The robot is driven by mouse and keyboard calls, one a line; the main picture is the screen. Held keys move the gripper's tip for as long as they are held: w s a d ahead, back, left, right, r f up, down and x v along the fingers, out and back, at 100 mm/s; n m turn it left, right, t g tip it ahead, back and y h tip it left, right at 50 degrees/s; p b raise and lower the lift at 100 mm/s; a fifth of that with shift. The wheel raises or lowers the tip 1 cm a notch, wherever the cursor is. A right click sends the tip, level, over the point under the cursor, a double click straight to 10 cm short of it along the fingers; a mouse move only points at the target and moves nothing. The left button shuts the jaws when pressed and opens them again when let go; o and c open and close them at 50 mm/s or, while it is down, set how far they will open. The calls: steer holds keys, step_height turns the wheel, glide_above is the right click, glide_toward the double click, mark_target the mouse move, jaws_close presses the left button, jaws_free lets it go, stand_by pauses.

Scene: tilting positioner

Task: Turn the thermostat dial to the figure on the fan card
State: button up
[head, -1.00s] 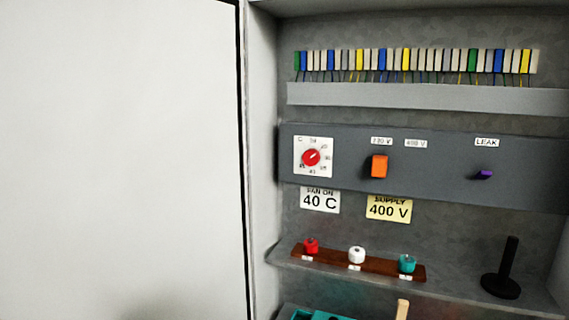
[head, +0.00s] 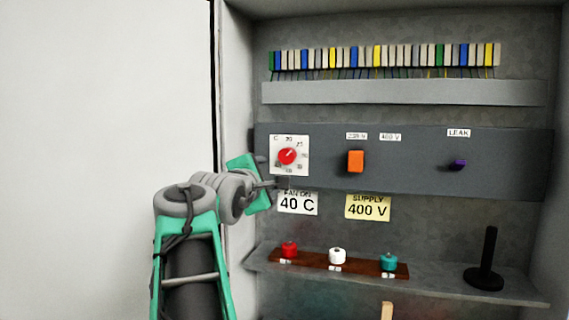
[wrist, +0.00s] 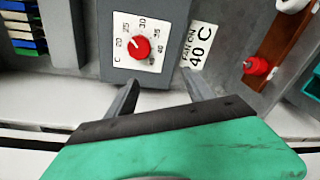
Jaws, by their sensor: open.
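The thermostat dial (head: 287,156) is a red knob with a white mark on a white square plate, at the left end of the dark grey panel. It also shows in the wrist view (wrist: 139,47), ringed by figures from 20 upward. The white fan card (head: 298,202) below it reads "FAN ON 40 C"; it shows sideways in the wrist view (wrist: 198,46). My gripper (wrist: 163,92) is open and empty, its two fingers pointing toward the dial but apart from it. In the head view my gripper (head: 272,184) is at the panel's left end, lower left of the dial.
An orange switch (head: 356,161) and a purple LEAK knob (head: 458,165) sit further right on the panel. A yellow supply card (head: 368,207) reads 400 V. Below, a shelf holds a brown strip (head: 313,262) with red, white and teal knobs, and a black stand (head: 485,270).

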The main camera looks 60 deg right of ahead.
mark_target(285, 157)
steer(key=shift+n+g+h, duration=0.4)
steer(key=shift+n+h, duration=0.2)
steer(key=shift+n, duration=0.3)
steer(key=d+r, duration=0.1)
steer(key=d, duration=0.1)
steer(key=d+r+p, duration=0.1)
steer(key=d, duration=0.2)
steer(key=d+r, duration=0.1)
steer(key=d, duration=0.2)
steer(key=shift+s+d+r+p, duration=0.1)
steer(key=shift+s+r+p, duration=0.2)
steer(key=shift+s+p, duration=0.1)
jaws_close()
